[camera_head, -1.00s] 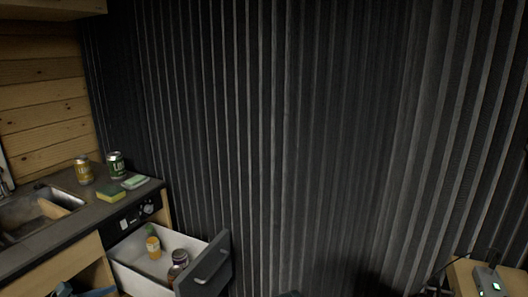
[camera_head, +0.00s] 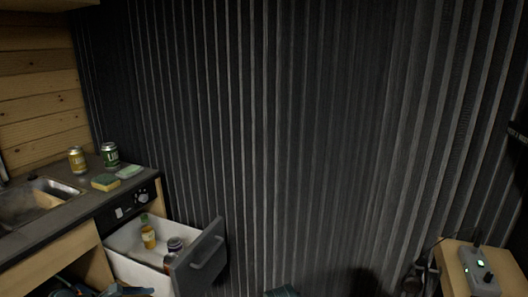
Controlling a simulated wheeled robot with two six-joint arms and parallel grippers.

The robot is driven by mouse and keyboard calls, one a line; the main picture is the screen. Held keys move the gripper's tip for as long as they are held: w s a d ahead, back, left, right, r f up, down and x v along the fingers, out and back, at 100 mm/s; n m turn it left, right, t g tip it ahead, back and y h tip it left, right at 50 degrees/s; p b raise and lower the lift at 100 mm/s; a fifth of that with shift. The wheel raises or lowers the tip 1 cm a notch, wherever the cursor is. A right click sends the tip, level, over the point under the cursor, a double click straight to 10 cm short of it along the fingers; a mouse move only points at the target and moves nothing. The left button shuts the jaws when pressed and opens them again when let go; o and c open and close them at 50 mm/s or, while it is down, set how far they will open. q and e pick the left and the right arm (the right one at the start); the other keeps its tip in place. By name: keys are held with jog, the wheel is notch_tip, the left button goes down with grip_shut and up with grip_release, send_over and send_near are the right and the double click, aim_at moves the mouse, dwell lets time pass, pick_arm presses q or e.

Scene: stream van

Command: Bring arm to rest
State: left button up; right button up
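Neither of my grippers can be made out. Dark bluish shapes show at the bottom edge on the left and near the middle, cut off by the frame; I cannot tell whether they are parts of my arms. An open white drawer (camera_head: 125,240) with a dark front (camera_head: 203,262) stands out from the counter at lower left. A bottle with orange contents (camera_head: 148,236) and a dark jar (camera_head: 174,250) stand in it.
The counter (camera_head: 75,205) holds a yellow can (camera_head: 77,160), a green can (camera_head: 109,155), a sponge (camera_head: 104,182), a pale green block (camera_head: 129,171) and a sink (camera_head: 40,197). A wooden surface (camera_head: 452,270) with a grey device (camera_head: 478,268) is at lower right. A dark ribbed curtain (camera_head: 270,140) fills the back.

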pick_arm(q)
jog(key=s+d+f+m+g+y+b, duration=0.45)
jog(key=d+f+m, duration=0.45)
jog(key=d+m, duration=0.45)
jog(key=s+d+f+m+g+y+b, duration=0.4)
jog(key=d+f+m, duration=0.4)
jog(key=d+m, duration=0.5)
notch_tip(320, 180, up, 30)
jog(key=a+p, duration=0.1)
jog(key=p, duration=2.9)
jog(key=shift+w+f+t, duration=0.15)
jog(key=shift+f+t, duration=0.05)
jog(key=shift+t, duration=0.15)
jog(key=shift+a+m+y, duration=0.1)
jog(key=shift+m+y, duration=0.15)
